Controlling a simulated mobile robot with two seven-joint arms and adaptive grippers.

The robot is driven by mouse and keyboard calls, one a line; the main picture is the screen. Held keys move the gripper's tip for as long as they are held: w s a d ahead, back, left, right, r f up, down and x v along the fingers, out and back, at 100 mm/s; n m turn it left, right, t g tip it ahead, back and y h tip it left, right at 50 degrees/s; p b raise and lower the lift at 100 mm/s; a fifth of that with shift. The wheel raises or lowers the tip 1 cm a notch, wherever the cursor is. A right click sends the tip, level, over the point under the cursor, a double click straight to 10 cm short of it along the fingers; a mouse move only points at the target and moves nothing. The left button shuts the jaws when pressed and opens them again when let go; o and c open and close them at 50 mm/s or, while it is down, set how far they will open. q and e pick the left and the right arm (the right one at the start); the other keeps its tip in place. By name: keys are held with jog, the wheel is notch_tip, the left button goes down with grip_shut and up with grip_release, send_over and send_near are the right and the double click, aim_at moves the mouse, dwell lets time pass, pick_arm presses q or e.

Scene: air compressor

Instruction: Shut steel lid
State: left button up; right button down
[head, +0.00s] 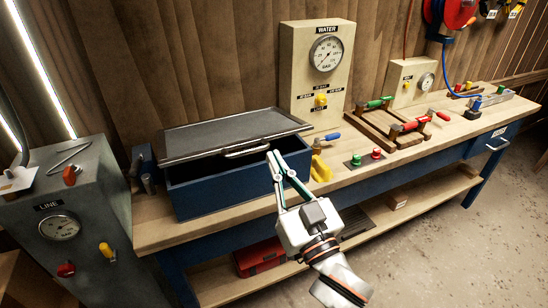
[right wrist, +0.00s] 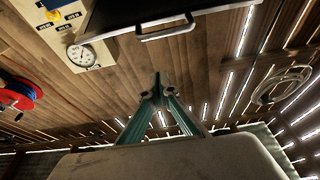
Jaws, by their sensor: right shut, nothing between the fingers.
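The steel lid (head: 225,133) is a dark grey flat panel with a raised rim, over a blue box (head: 235,185) on the workbench. A dark gap shows between the lid's front edge and the box, so the lid is partly raised. Its light metal handle (head: 247,151) is on the front edge. My right gripper (head: 274,156) is shut and empty, its tips near the handle's right end; contact cannot be told. In the right wrist view, the handle (right wrist: 165,28) and lid edge are above the shut fingertips (right wrist: 157,88). My left gripper is not in view.
A WATER gauge panel (head: 318,70) stands behind the box. A grey LINE cabinet (head: 65,225) stands left. Open floor lies at front right.

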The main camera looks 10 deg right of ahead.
notch_tip(320, 180, up, 3)
jog(key=p, duration=0.1)
send_over(262, 150)
jog(key=s, duration=0.2)
pick_arm(q)
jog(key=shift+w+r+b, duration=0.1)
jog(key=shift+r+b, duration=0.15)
jog(key=shift+b, duration=0.15)
pick_arm(e)
jog(key=shift+w+f, duration=0.1)
jog(key=shift+f, duration=2.2)
